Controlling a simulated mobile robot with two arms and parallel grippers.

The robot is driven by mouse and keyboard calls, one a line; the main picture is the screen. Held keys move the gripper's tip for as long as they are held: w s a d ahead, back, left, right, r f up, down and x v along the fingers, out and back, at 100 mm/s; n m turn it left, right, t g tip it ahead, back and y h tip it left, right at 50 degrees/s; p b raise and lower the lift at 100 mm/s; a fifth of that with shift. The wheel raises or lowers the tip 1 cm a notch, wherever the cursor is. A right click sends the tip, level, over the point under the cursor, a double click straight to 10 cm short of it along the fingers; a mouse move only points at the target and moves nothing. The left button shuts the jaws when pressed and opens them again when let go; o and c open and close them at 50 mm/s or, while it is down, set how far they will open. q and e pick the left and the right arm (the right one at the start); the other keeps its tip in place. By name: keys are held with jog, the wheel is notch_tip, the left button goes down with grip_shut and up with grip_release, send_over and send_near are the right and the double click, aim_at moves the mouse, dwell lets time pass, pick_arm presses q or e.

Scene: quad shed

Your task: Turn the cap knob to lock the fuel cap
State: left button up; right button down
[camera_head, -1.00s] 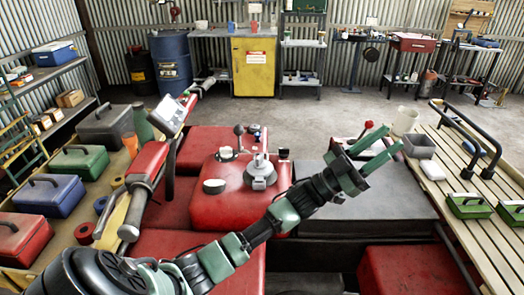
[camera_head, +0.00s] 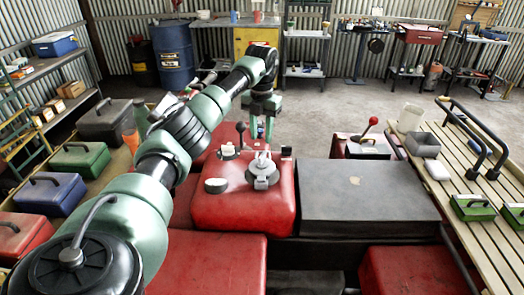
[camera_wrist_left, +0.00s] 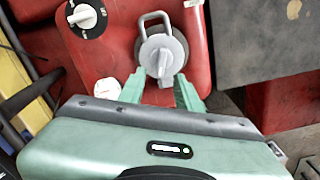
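The grey fuel cap (camera_head: 261,179) sits on top of the red tank (camera_head: 238,208) in the head view, with a lighter knob (camera_head: 262,160) across it. In the left wrist view the cap knob (camera_wrist_left: 160,62) is near the top centre, and a grey loop (camera_wrist_left: 155,17) rises behind it. My left gripper (camera_head: 262,133) points down beyond the cap in the head view. In the left wrist view its two green fingers (camera_wrist_left: 160,93) are apart, one on each side below the cap, with nothing held between them. I cannot tell whether they touch it. My right gripper is not in view.
A flat dark box (camera_head: 365,190) lies to the right. A red-knobbed lever (camera_head: 370,125) stands behind it.

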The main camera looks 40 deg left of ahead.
aim_at(262, 155)
pick_arm(q)
notch_tip(262, 155, down, 6)
jog(key=shift+f+p, duration=0.1)
jog(key=shift+p, duration=0.85)
jog(key=shift+d+f, duration=0.1)
jog(key=shift+f, duration=0.55)
grip_shut()
